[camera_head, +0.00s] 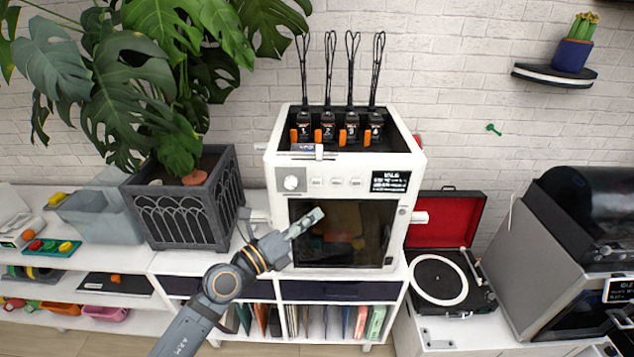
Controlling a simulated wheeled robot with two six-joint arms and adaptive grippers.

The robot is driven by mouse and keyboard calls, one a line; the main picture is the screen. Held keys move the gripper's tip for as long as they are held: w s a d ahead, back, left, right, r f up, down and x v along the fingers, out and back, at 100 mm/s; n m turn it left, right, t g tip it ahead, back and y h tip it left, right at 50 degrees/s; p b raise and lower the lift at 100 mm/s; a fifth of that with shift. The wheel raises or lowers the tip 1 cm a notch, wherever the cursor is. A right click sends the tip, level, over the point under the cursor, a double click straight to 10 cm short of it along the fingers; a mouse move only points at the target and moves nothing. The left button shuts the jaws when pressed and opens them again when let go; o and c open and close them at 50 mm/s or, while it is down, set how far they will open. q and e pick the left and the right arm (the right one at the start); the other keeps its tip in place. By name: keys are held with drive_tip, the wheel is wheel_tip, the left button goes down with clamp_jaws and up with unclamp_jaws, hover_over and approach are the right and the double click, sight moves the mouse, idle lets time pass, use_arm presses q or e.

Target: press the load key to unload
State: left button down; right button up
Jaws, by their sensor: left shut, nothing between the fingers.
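A white 3D printer (276,220) stands on the white shelf unit. Its front panel has a round knob (291,183), a row of three small keys (336,182) and a dark display (390,181) that seems to read IDLE. The key labels are too small to read, so I cannot tell which is the load key. My left gripper (318,214) is shut and empty, in front of the printer's dark door window (352,235), a little below the keys and apart from them. My right gripper is not in view.
Numbered filament feeders (350,128) with tall black loops stand in the printer's top. A plant in a dark planter (180,215) stands to the left. A record player (440,280) and a grey machine (540,255) stand to the right.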

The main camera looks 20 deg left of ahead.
sight(316, 182)
use_arm(q)
drive_tip(key=shift+w+a+b, duration=0.4)
drive_tip(key=shift+w+b, duration=0.2)
drive_tip(key=shift+w, duration=0.85)
drive_tip(key=shift+w+a+b, duration=0.4)
drive_tip(key=shift+w+b, duration=0.15)
drive_tip(key=shift+w, duration=0.85)
drive_tip(key=shift+w+a+b, duration=0.4)
drive_tip(key=shift+w+b, duration=0.2)
drive_tip(key=shift+w, duration=0.85)
drive_tip(key=shift+w, duration=0.1)
drive_tip(key=shift+w+a, duration=0.1)
drive_tip(key=shift+w, duration=0.25)
drive_tip(key=shift+w+a, duration=0.1)
drive_tip(key=shift+w, duration=0.2)
drive_tip(key=shift+s, duration=0.15)
drive_tip(key=shift+s+d+p, duration=0.2)
drive_tip(key=shift+s+p, duration=0.4)
drive_tip(key=shift+s, duration=0.05)
